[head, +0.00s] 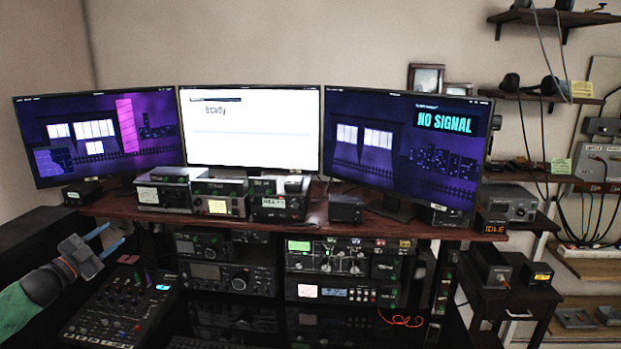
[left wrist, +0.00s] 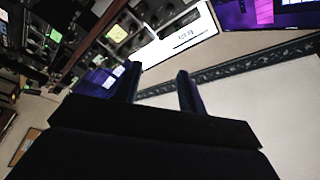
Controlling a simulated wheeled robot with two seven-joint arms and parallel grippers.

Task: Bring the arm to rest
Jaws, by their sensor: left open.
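My left gripper (head: 106,239) is at the lower left in the head view. Its two blue-tipped fingers are apart and point right, with nothing between them. It is above the dark desk, near the mixer panel (head: 118,308) and left of the radio stack. In the left wrist view the two open fingers (left wrist: 160,88) show with an empty gap. A radio unit with knobs (head: 328,257) sits under the shelf at the centre, well apart from the gripper. My right gripper does not show.
Three monitors stand on the wooden shelf; the middle one (head: 250,130) is white, and the right one (head: 404,150) reads "NO SIGNAL". Several small devices line the shelf (head: 300,229). A stacked radio (head: 229,277) is right of the mixer. A small black table (head: 512,296) stands at right.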

